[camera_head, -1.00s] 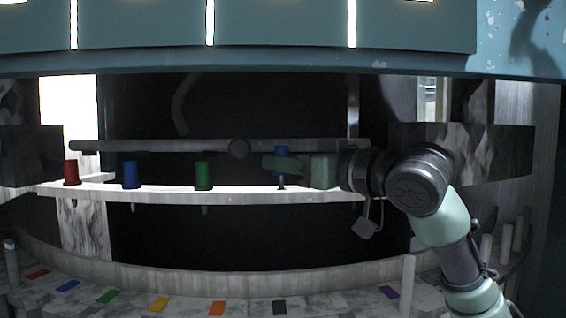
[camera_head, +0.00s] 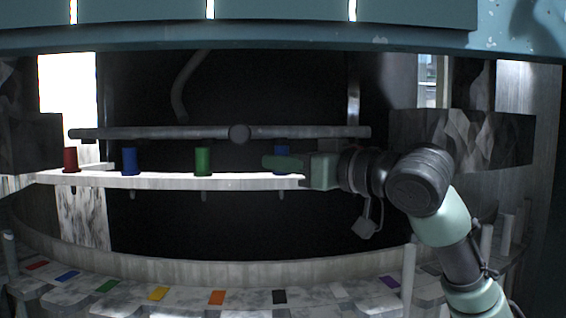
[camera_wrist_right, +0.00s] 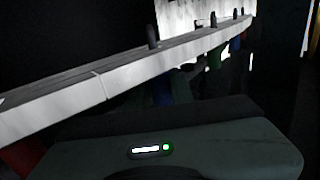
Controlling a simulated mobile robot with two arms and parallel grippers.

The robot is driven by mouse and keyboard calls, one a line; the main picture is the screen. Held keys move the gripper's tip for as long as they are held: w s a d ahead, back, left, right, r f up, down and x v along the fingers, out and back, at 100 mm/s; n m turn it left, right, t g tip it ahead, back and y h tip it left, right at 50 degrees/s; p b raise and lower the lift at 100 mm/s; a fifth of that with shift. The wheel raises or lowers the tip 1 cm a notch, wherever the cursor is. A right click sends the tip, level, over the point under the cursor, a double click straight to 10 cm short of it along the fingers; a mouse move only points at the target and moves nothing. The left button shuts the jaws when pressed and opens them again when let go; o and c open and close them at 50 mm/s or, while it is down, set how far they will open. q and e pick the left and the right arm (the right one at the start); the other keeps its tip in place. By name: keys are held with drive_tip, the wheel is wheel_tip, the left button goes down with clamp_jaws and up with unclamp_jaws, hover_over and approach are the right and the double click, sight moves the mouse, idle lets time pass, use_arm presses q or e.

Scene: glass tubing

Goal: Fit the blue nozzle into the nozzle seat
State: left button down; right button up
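The blue nozzle (camera_head: 281,150) is at my right gripper (camera_head: 282,163) in the head view. The gripper's finger crosses in front of it, and blue shows above the finger. The nozzle's base is at the top of the pale shelf (camera_head: 240,182), and a thin stem shows below the shelf under it. The seat itself is hidden. The gripper appears shut on the nozzle. In the dark wrist view, dark blue (camera_wrist_right: 162,92) shows beside the shelf edge (camera_wrist_right: 120,82), beyond the gripper body. My left gripper is not in view.
A red nozzle (camera_head: 70,160), another blue nozzle (camera_head: 130,161) and a green nozzle (camera_head: 203,161) stand along the shelf to the left. A grey horizontal bar (camera_head: 150,132) runs behind and above them. Coloured tiles (camera_head: 217,297) lie on the lower curved counter.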

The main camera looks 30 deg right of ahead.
drive_tip(key=o, duration=0.4)
drive_tip(key=shift+f, duration=0.1)
drive_tip(key=shift+s+d+f+b, duration=0.1)
drive_tip(key=shift+s+b, duration=0.2)
drive_tip(key=shift+s, duration=0.1)
drive_tip(key=b+v, duration=0.2)
drive_tip(key=v, duration=0.5)
drive_tip(key=shift+r+b, duration=0.2)
drive_tip(key=shift+b, duration=0.1)
